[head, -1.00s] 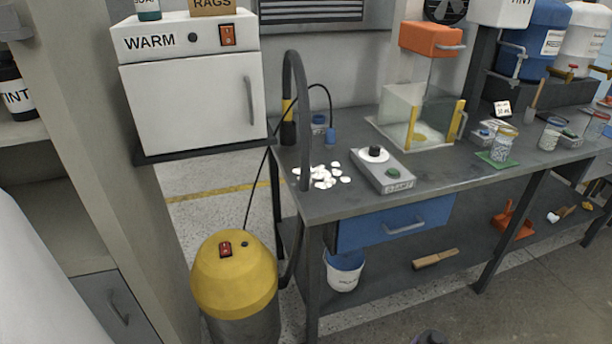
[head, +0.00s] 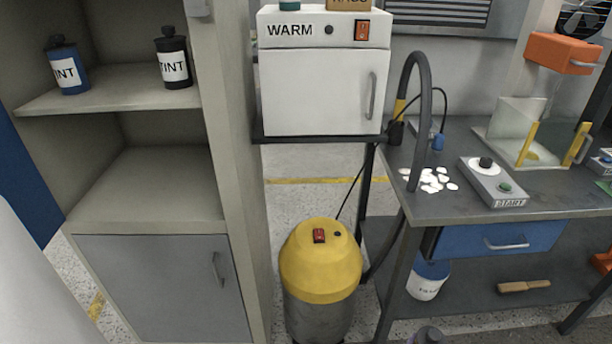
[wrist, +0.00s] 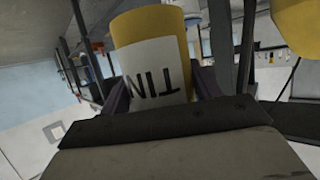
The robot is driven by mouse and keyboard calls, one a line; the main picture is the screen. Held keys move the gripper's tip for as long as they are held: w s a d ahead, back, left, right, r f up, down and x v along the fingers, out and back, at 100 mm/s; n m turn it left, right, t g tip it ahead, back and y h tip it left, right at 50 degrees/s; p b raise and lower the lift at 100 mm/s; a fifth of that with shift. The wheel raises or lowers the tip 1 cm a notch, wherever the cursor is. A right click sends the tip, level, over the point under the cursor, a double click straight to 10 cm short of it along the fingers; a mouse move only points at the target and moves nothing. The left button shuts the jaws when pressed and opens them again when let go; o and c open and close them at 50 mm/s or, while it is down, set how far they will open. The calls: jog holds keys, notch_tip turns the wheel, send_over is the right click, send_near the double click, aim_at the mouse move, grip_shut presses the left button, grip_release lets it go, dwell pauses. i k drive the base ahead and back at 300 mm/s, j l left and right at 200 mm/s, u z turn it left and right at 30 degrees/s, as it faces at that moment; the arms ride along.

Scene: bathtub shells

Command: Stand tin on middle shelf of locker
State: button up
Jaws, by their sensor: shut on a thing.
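The tin (wrist: 148,26) shows in the wrist view as a yellow cylinder with a white label whose visible letters read upside down. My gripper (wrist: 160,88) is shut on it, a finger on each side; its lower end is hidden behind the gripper. Neither tin nor gripper can be made out in the head view. The beige locker (head: 235,170) stands at the left of the head view. Its shelf (head: 110,95) holds a blue bottle (head: 67,68) at left and a black bottle (head: 173,60) at right, with bare space between. Below is an empty level (head: 145,190).
A grey door (head: 160,290) closes the locker's bottom. A white warming cabinet (head: 322,85) and a yellow-topped drum (head: 320,260) stand right of the locker. The workbench (head: 450,200) carries white pieces (head: 430,180), a hose and a control box (head: 492,182).

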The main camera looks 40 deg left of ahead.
aim_at(152, 185)
jog(key=u, duration=1)
